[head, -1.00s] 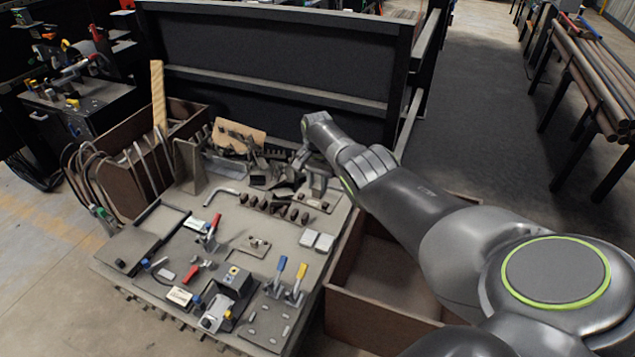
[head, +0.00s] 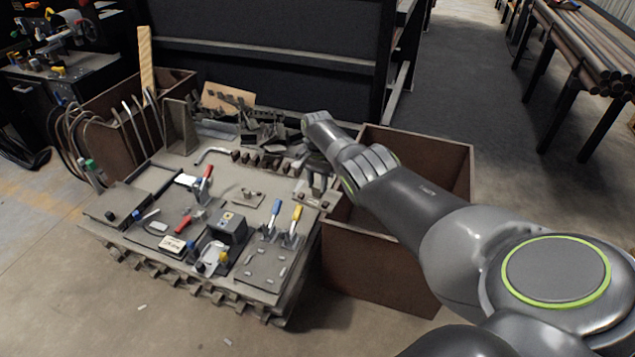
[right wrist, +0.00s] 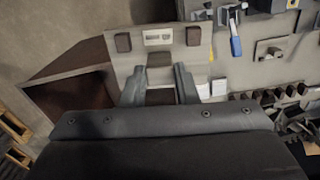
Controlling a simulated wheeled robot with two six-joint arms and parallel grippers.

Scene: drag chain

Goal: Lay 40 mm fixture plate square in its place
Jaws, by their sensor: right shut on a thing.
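In the right wrist view my right gripper (right wrist: 158,85) is shut on a dark block on a light grey plate (right wrist: 197,58). This plate carries two more dark blocks and a small white label, too small to read. In the head view the plate (head: 318,200) is held at the right edge of the cluttered workbench (head: 215,175), partly over the brown bin; my gripper there (head: 314,180) is small and partly hidden by my wrist. Whether the plate touches the bench cannot be told. I cannot make out a marked place for it. My left gripper is not in view.
Toggle clamps with blue (head: 276,208) and yellow (head: 297,213) handles stand left of the plate. A row of dark knobs (head: 262,160) lies behind. The open brown bin (head: 375,265) stands right of the bench. Two white pads (right wrist: 210,89) show near the gripper.

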